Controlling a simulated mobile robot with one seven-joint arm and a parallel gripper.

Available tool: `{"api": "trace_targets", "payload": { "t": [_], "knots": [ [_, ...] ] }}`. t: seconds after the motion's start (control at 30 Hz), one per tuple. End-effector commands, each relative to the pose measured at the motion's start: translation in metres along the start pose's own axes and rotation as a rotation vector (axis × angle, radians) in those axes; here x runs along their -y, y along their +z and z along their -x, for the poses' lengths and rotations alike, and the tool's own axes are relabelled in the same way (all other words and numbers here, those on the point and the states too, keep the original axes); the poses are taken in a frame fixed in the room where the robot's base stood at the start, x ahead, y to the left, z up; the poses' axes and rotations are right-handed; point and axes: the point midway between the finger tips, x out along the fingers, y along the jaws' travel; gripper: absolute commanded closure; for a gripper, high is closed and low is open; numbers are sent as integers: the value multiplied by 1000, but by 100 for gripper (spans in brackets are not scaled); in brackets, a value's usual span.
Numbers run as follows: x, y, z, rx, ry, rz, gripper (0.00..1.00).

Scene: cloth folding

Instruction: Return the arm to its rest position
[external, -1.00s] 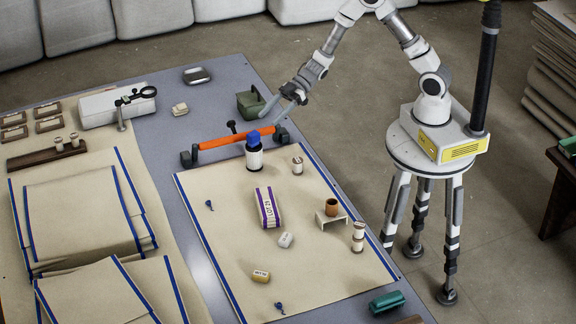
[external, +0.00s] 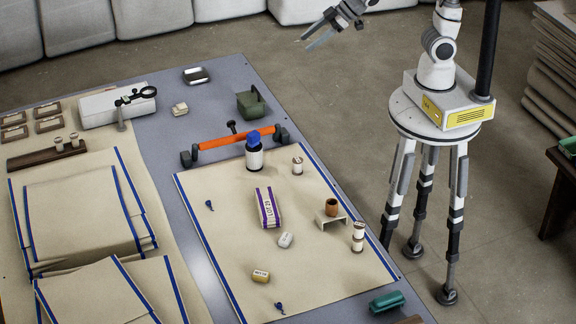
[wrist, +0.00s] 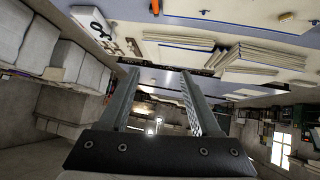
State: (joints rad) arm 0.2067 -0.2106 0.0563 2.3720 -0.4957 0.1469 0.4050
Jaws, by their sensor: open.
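My gripper (external: 316,42) is raised high at the top of the external view, beyond the table's far right side. It is open and empty, clear of everything on the table. In the wrist view its two fingers (wrist: 160,85) stand apart with nothing between them. My arm's upper links run out of the top of the external view. The flat tan cloth (external: 232,228) with blue edges lies on the table, with a blue-capped bottle (external: 255,157), a purple-striped packet (external: 268,208) and small items on it.
An orange-handled bar (external: 232,140) lies beyond the cloth, near a green container (external: 251,103). Folded cloths (external: 80,215) lie at the left. A magnifier (external: 147,92) stands by a white box. Pale padded blocks (external: 155,15) line the back. The floor between table and my base is clear.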

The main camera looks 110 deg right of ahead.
Motion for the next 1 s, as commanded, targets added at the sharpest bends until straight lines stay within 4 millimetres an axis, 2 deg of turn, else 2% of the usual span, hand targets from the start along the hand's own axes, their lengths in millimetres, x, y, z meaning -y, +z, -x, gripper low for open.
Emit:
{"api": "trace_targets", "payload": {
  "t": [0.03, 0.2, 0.4, 0.5, 0.67, 1.0],
  "knots": [
    [3, 6, 18, 17, 7, -8, 36],
    [13, 53, 66, 131, -3, -19, 36],
    [36, 113, 112, 264, -96, 6, 36],
    [45, 133, 128, 308, -145, 23, 36],
    [52, 148, 141, 343, -186, 38, 36],
    [53, 148, 141, 344, -187, 39, 36]
  ]
}}
